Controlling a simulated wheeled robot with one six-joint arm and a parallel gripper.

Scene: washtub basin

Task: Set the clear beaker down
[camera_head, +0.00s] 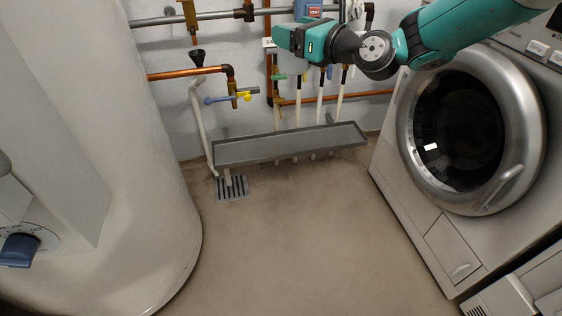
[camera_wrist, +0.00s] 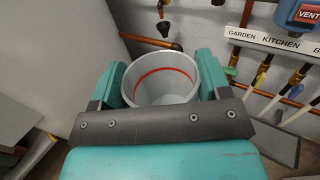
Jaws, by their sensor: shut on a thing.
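The beaker (camera_wrist: 165,94) shows in the wrist view as a grey, see-through-looking cup with a red line around its inside wall. Its open mouth faces the camera. My gripper (camera_wrist: 162,80) is shut on the beaker, with one teal finger on each side. In the head view my gripper (camera_head: 280,38) is high up in front of the back wall, above and behind the level of the grey metal trough (camera_head: 290,147).
Copper pipes (camera_head: 190,73) and valves (camera_head: 235,97) line the back wall near my gripper. A white cylindrical tank (camera_head: 140,200) stands at left, a washing machine (camera_head: 470,130) at right. A floor drain grate (camera_head: 232,188) lies below the trough. The middle floor is clear.

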